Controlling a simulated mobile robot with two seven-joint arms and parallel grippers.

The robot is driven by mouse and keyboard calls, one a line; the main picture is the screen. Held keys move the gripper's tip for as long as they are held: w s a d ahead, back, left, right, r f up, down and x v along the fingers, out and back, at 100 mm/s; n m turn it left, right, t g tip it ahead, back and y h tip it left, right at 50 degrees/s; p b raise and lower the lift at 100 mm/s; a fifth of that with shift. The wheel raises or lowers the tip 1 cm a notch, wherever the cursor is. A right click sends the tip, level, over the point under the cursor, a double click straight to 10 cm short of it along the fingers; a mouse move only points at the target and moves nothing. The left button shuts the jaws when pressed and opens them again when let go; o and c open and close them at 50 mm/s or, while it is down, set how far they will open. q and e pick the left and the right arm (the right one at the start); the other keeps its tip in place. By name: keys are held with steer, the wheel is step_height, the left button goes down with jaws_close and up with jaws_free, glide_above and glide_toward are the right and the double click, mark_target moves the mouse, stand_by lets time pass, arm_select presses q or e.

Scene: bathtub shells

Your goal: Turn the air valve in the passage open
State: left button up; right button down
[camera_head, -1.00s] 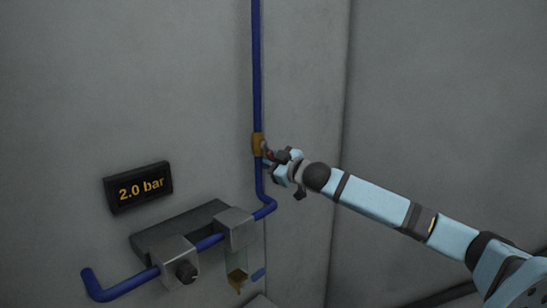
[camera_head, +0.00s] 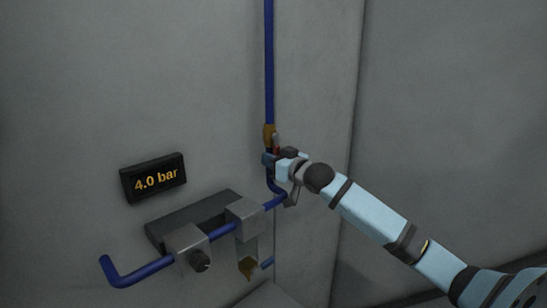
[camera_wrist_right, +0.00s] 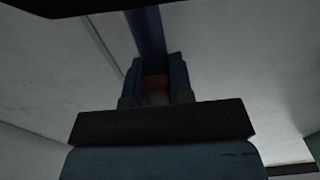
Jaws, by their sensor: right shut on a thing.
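The air valve has a brass body (camera_head: 269,131) on the upright blue pipe (camera_head: 269,60), near the wall corner. Its red handle (camera_head: 277,149) shows just below the body, partly hidden by my right gripper (camera_head: 273,160). In the right wrist view the two dark fingers of the right gripper (camera_wrist_right: 160,78) are shut on the red handle (camera_wrist_right: 155,83), with the blue pipe (camera_wrist_right: 147,30) running up beyond them. My left gripper is in neither view.
A dark wall display (camera_head: 153,178) reads 4.0 bar. Below it, grey blocks (camera_head: 192,246) with a black knob (camera_head: 201,261) carry the lower blue pipe. A small clear bowl (camera_head: 247,262) hangs there. The wall to the right is bare.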

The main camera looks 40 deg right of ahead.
steer(key=shift+r, duration=0.2)
steer(key=c, duration=1.3)
jaws_free()
steer(key=o, duration=0.3)
steer(key=shift+w, duration=0.1)
steer(key=shift+a+f, duration=0.1)
steer(key=shift+f, duration=0.05)
arm_select(q)
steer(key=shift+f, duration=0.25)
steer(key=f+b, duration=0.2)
steer(key=b, duration=0.1)
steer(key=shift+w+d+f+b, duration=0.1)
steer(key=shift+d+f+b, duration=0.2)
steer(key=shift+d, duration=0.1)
arm_select(e)
steer(key=s+d, duration=0.1)
steer(key=s, duration=1.2)
steer(key=shift+s, duration=0.35)
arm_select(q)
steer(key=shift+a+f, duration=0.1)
arm_select(e)
steer(key=shift+d, duration=0.1)
